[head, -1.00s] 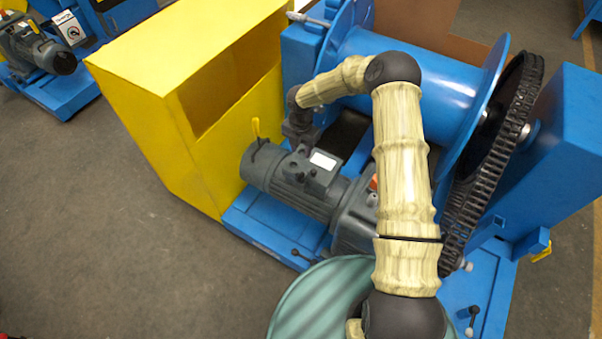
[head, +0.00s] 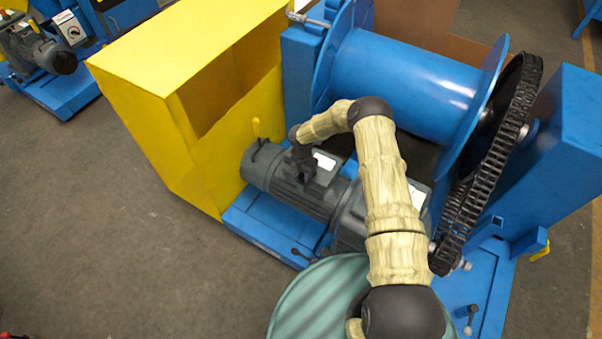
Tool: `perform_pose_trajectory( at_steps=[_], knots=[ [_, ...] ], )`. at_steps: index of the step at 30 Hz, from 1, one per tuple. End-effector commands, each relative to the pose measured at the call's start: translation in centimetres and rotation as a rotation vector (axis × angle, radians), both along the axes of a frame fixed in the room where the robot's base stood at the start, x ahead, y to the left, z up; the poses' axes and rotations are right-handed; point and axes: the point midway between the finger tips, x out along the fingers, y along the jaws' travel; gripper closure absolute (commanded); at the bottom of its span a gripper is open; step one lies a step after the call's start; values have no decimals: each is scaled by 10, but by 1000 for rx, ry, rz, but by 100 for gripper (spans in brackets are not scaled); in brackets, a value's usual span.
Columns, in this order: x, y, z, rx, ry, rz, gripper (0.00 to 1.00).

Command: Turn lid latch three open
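My gripper (head: 304,174) points down over the top box of the grey motor (head: 262,170). It is dark, small and against dark grey, so I cannot tell whether its fingers are open or touch the box. I cannot make out which part is lid latch three. Small dark levers show on the blue base, one at the front (head: 302,254) and one at the lower right (head: 472,314). Another dark lever (head: 262,147) stands at the motor's left end, beside a small yellow tab (head: 256,127). My arm hides part of the gearbox behind it.
A large yellow housing (head: 190,50) stands close on the left. The blue drum (head: 400,82) and black chain (head: 490,165) are behind and right. A blue post (head: 565,150) stands at right. The floor (head: 120,220) at front left is clear.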

Motion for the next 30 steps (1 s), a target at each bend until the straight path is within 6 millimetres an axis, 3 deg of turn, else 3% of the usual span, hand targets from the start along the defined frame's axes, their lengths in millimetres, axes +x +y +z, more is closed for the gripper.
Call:
perform_pose_trajectory(
  at_steps=[6, 12, 30],
  knots=[
    [0, 0, 0, 0, 0, 0, 64],
    [0, 0, 0, 0, 0, 0, 100],
    [0, 1, -2, 0, -1, -117, 100]
  ],
)
